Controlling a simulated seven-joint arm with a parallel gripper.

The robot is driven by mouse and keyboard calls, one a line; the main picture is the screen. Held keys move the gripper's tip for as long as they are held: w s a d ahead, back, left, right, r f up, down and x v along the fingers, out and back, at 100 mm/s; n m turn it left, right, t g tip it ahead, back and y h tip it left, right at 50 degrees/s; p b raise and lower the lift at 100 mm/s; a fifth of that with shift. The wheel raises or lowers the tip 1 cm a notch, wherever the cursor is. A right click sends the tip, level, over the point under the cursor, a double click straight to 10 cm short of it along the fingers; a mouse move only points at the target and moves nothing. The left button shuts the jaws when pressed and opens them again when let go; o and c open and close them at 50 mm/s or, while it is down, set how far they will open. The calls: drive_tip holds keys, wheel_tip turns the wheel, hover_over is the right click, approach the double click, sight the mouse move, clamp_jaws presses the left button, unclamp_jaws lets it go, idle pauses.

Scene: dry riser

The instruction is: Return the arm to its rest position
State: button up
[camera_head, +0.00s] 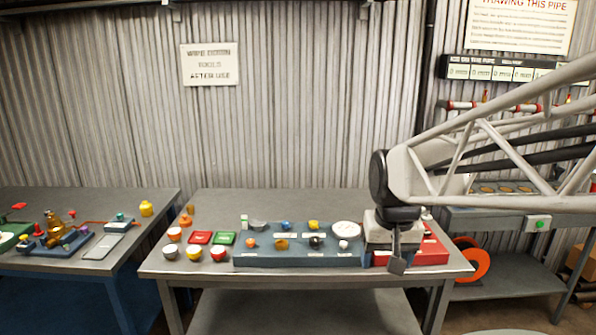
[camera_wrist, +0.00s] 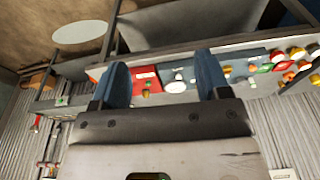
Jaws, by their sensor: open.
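My arm reaches in from the right edge of the head view, and my gripper (camera_head: 397,264) hangs at the right part of the middle bench (camera_head: 330,201). In the wrist view my gripper (camera_wrist: 163,78) shows two blue fingers spread wide apart. It is open, and nothing shows between the fingertips except the bench and its things farther off. In the head view my gripper hides part of a red tray (camera_head: 432,257); I cannot tell how far above or in front of it the gripper is.
A blue-grey rack (camera_head: 300,260) with several small items stands left of my gripper. Several cups, including a red one (camera_head: 218,254), stand at the bench's left. Another bench (camera_head: 95,198) stands left. A right-hand bench (camera_head: 500,217) stands behind my arm. Open space lies above the middle bench.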

drive_tip(key=s+d+f, duration=0.1)
drive_tip(key=s+f, duration=0.1)
drive_tip(key=s, duration=0.6)
drive_tip(key=s+f, duration=0.2)
drive_tip(key=s, duration=0.7)
drive_tip(key=shift+s+d+f+t, duration=0.2)
drive_tip(key=shift+d+t, duration=0.2)
